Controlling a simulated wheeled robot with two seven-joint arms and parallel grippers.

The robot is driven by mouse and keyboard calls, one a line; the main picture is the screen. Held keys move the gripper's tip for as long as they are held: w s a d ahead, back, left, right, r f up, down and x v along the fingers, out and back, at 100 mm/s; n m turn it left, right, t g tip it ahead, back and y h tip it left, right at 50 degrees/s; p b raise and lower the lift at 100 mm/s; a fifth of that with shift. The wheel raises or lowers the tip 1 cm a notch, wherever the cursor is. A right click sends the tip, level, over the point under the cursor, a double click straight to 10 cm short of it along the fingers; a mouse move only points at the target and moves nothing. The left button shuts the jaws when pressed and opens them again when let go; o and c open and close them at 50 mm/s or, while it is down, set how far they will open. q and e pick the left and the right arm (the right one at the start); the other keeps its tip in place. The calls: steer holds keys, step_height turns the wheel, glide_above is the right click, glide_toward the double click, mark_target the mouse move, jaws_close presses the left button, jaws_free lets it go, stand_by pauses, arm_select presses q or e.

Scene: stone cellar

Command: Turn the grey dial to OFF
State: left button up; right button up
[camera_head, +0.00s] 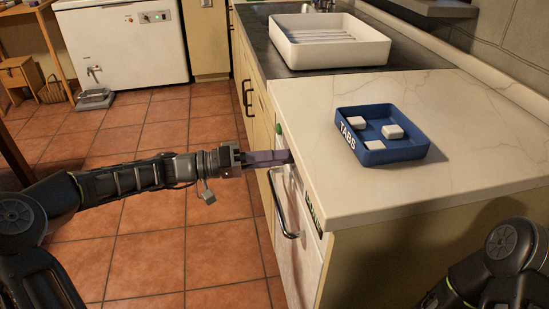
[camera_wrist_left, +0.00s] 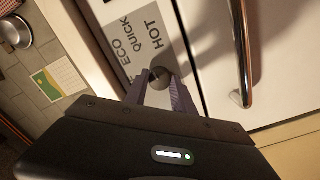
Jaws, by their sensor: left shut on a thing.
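The grey dial (camera_wrist_left: 159,73) shows in the left wrist view on the front panel (camera_wrist_left: 135,40) of a white appliance, beside the printed words ECO, QUICK and HOT. I cannot see the word OFF; part of the panel is hidden by my gripper. My left gripper (camera_wrist_left: 160,82) is shut on the dial, with one purple-grey finger on each side of it. In the head view my left gripper (camera_head: 288,157) reaches the appliance front just under the counter edge, and it hides the dial there. My right gripper is not in view; only my right arm shows at the lower right.
A metal bar handle (camera_head: 283,205) stands out from the appliance front, below my left gripper. On the marble counter (camera_head: 420,90) is a blue TABS tray (camera_head: 405,153) with several white blocks. A white sink (camera_head: 328,52) is behind. Open tiled floor (camera_head: 150,240) lies left.

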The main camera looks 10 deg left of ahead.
arm_select(q)
jaws_close()
steer(key=shift+n+t+p, duration=0.3)
steer(key=shift+n+p, duration=6.75)
steer(key=shift+n, duration=1.15)
steer(key=o, duration=0.9)
jaws_free()
